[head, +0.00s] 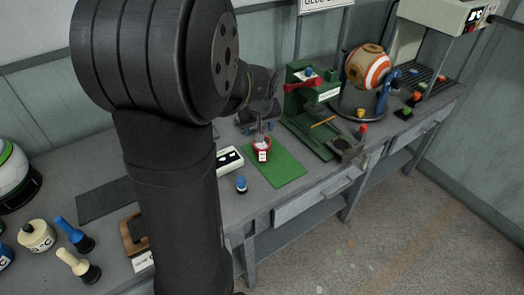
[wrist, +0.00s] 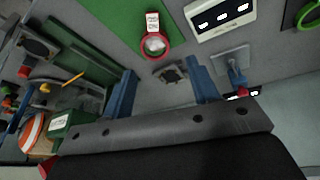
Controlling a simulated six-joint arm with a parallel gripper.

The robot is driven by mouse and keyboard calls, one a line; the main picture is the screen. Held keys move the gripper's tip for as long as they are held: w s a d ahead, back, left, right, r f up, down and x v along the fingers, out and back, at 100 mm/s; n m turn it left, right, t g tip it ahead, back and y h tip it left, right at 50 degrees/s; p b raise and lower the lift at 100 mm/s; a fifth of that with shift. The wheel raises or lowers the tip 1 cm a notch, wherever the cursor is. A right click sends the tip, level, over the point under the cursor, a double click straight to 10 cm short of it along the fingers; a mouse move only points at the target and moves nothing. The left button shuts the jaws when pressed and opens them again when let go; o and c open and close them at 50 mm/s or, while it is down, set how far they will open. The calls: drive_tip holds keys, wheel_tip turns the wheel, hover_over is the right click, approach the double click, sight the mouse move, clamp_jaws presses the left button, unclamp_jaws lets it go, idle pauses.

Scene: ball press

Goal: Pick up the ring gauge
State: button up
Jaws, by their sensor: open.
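The ring gauge (head: 261,146) is a small red ring with a white tag. It lies at the far left edge of the green mat (head: 277,168) on the bench. In the wrist view the ring gauge (wrist: 154,44) lies just beyond the fingertips, its tag pointing away from them. My gripper (head: 257,126) is open and empty, close behind the ring gauge in the head view. Nothing touches the ring gauge that I can see.
A white display box (head: 229,160) stands left of the mat, with a blue-topped plug (head: 241,184) nearby. A green press (head: 312,100) with a red handle stands to the right, before an orange-and-white ball (head: 367,66). The mat's front part is clear.

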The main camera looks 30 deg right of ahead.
drive_tip(key=s+f+m, duration=0.1)
drive_tip(key=m, duration=0.1)
hover_over(262, 151)
drive_tip(key=s+a, duration=0.2)
drive_tip(key=s, duration=0.1)
wheel_tip(262, 151, down, 11)
drive_tip(key=shift+w+f, duration=0.1)
drive_tip(key=shift+w+d+x, duration=0.15)
drive_tip(key=shift+d+x, duration=0.05)
drive_tip(key=shift+x, duration=1.1)
drive_tip(key=shift+w+d+x, duration=0.15)
drive_tip(key=shift+d+x, duration=0.05)
drive_tip(key=shift+x, duration=1.1)
drive_tip(key=shift+r, duration=0.25)
clamp_jaws()
